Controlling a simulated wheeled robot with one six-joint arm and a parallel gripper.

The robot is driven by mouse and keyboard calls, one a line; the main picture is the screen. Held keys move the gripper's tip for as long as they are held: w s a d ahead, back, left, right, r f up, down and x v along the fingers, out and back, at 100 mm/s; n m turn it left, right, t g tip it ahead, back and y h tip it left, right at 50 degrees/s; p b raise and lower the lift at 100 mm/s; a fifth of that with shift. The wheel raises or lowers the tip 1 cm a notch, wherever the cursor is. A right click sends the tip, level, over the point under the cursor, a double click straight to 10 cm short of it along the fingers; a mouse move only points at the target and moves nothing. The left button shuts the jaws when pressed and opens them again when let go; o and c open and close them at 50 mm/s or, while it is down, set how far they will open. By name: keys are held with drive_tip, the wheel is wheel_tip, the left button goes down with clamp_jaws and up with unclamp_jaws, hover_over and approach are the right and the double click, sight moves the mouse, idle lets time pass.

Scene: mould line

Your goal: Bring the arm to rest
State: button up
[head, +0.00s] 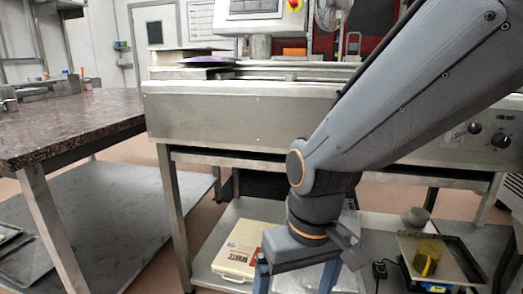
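My arm reaches down from the upper right across the front of the metal machine bench (240,116). My gripper (296,279) hangs at the bottom edge of the head view, pointing down in front of the lower shelf. Its two blue-grey fingers stand apart with a gap between them. I see nothing held in the visible part of the gap. The fingertips are cut off by the frame edge.
A cream case (238,252) lies on the lower shelf, left of my gripper. A tray (468,262) with a yellow cup (428,252) and a grey cup (418,216) are to the right. A dark-topped table (70,118) stands left, with floor between.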

drive_tip(key=s+d+r+m+p, duration=0.1)
drive_tip(key=d+r+m+p, duration=0.1)
drive_tip(key=d+r+p, duration=0.4)
drive_tip(key=s+d+r+m+h+p, duration=0.1)
drive_tip(key=d+r+p, duration=0.6)
drive_tip(key=r+p, duration=0.4)
drive_tip(key=p, duration=0.4)
drive_tip(key=shift+s+d+m, duration=0.15)
drive_tip(key=shift+d+m, duration=0.15)
drive_tip(key=shift+m, duration=0.1)
